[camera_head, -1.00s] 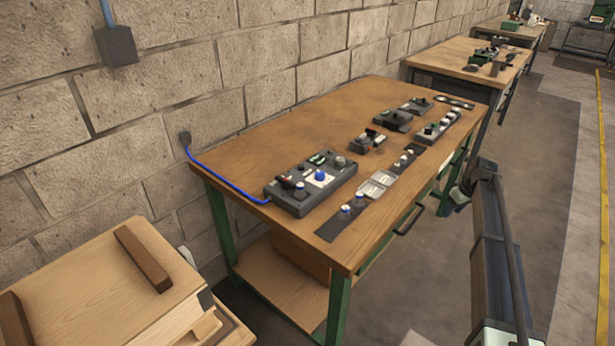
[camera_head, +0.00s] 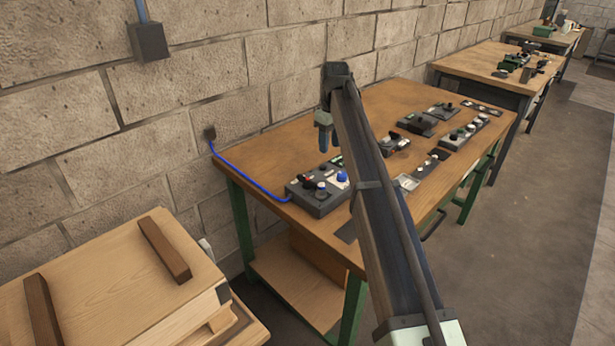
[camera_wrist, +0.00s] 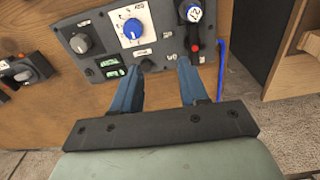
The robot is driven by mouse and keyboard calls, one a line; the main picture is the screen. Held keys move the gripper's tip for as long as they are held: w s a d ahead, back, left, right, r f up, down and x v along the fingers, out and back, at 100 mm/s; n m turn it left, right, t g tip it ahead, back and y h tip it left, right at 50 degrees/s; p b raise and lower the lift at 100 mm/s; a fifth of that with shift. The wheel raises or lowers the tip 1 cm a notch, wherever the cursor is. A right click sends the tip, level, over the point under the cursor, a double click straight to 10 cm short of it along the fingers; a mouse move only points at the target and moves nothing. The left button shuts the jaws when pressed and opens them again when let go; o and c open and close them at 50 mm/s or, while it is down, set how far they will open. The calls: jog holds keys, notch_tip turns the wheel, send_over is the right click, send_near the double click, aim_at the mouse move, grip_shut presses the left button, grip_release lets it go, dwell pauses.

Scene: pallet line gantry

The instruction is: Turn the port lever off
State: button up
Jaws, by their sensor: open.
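The dark control box (camera_head: 318,200) sits at the near end of the wooden bench, by the blue cable. In the wrist view its panel (camera_wrist: 160,63) fills the top. I cannot read which control is marked port. My gripper (camera_wrist: 160,68) is open and empty, its two blue fingers apart over the panel's edge. It also shows in the head view (camera_head: 324,142), above the box, touching nothing.
The wooden bench (camera_head: 283,145) holds several other control units. A unit with an orange part (camera_wrist: 30,65) lies left in the wrist view. A blue cable (camera_head: 245,177) runs to the block wall. A wooden crate (camera_head: 110,285) stands at the near left.

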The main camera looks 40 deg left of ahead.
notch_tip(320, 180, up, 2)
send_over(307, 179)
notch_tip(307, 179, down, 14)
jog(key=shift+d+r, duration=0.1)
jog(key=shift+r, duration=0.1)
dwell(0.3)
jog(key=shift+c, duration=0.3)
grip_shut()
